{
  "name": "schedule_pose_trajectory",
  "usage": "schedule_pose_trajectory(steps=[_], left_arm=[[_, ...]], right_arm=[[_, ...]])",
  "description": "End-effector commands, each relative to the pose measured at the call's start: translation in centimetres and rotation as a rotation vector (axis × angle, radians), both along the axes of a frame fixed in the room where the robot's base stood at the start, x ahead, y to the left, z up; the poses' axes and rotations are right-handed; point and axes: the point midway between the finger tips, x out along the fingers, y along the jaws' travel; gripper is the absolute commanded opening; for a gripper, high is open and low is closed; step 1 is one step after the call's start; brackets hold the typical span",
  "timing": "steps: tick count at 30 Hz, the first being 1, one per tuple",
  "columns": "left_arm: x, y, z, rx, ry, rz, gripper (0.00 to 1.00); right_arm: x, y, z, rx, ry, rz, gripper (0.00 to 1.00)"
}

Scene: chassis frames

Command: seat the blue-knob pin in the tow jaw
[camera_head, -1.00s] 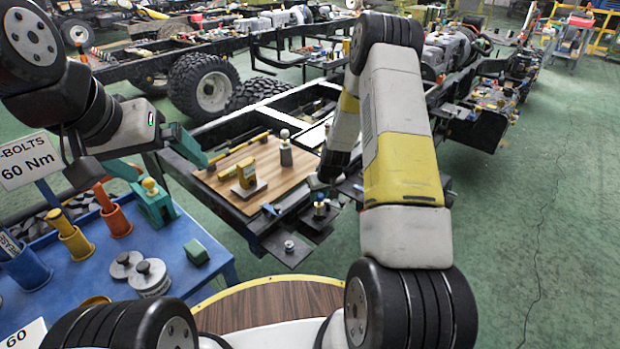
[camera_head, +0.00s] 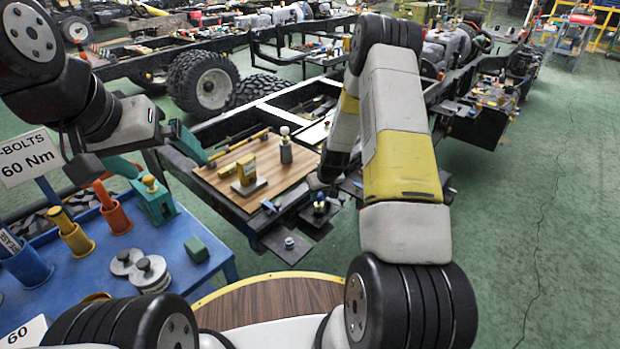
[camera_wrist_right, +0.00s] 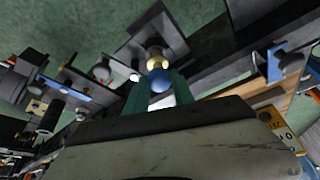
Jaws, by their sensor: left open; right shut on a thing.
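My right gripper (camera_wrist_right: 158,88) is shut on the blue-knob pin (camera_wrist_right: 159,79). The round blue knob sits between its green fingers, with a brass-coloured part beyond it. Dark bracket plates (camera_wrist_right: 143,38) lie beyond the pin; I cannot tell which part is the tow jaw or whether the pin is in it. In the head view my right arm hides most of that gripper, near a small dark fitting (camera_head: 319,209) at the frame's end. My left gripper (camera_head: 160,157) is open and empty, its green fingers apart above the blue cart.
The blue cart (camera_head: 110,265) holds a green block with a brass knob (camera_head: 156,202), orange and yellow holders and grey weights (camera_head: 147,272). A wooden board (camera_head: 270,185) on the chassis carries a yellow block and a grey knobbed post. Green floor is clear on the right.

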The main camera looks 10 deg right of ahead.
Motion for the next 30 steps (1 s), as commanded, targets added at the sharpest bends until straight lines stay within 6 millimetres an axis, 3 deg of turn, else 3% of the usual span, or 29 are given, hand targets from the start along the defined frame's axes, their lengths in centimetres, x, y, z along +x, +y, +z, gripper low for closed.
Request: schedule_pose_trajectory(steps=[30], left_arm=[[0.0,0.0,0.0,0.0,0.0,0.0,1.0]], right_arm=[[0.1,0.0,-1.6,0.0,-0.001,0.0,0.0]])
